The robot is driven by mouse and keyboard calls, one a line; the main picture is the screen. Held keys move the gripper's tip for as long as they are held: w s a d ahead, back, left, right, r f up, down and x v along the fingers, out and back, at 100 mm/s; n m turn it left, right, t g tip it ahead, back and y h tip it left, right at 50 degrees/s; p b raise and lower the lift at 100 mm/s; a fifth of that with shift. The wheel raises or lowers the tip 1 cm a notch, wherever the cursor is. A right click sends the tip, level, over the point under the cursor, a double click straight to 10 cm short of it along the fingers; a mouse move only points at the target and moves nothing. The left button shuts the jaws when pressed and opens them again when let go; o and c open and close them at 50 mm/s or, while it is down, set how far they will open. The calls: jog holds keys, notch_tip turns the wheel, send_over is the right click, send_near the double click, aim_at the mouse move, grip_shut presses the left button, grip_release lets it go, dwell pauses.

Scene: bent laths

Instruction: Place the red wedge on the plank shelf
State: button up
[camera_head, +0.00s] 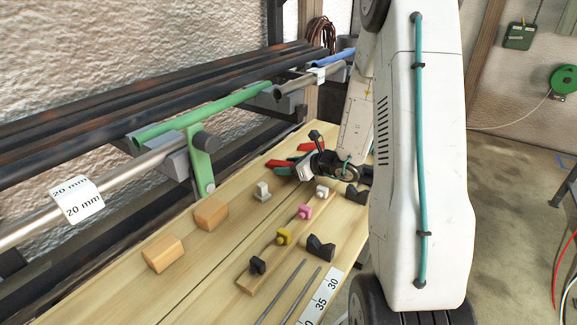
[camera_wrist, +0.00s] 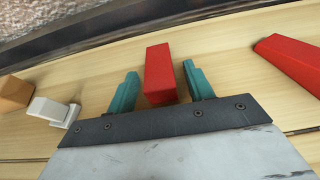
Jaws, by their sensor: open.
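A red block, likely the red wedge (camera_wrist: 158,66), lies on pale wooden planks (camera_wrist: 225,50) in the wrist view. My gripper (camera_wrist: 160,68) is open, with one teal finger on each side of this block. Narrow gaps show between block and fingers. The block's near end is close to the gripper's dark palm plate. A second, longer red piece (camera_wrist: 290,62) lies to the right, outside the fingers. In the head view the red wedge (camera_head: 279,163) shows small at my gripper (camera_head: 291,159), partly hidden by my wrist. I cannot tell which surface is the plank shelf.
Two wooden blocks (camera_head: 162,254) (camera_head: 210,214) and a white piece (camera_head: 262,191) lie left of my gripper. A strip with several coloured knobs (camera_head: 283,237) lies nearer the front. Long tubes on a rack (camera_head: 203,112) run along the wall. Planks at front left are clear.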

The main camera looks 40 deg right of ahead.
jog(key=shift+r, duration=0.25)
jog(key=v, duration=1)
jog(key=shift+s+d, duration=0.15)
jog(key=shift+s, duration=0.2)
jog(key=shift+s+d+r, duration=0.15)
jog(key=shift+s+r, duration=0.15)
jog(key=shift+s, duration=0.25)
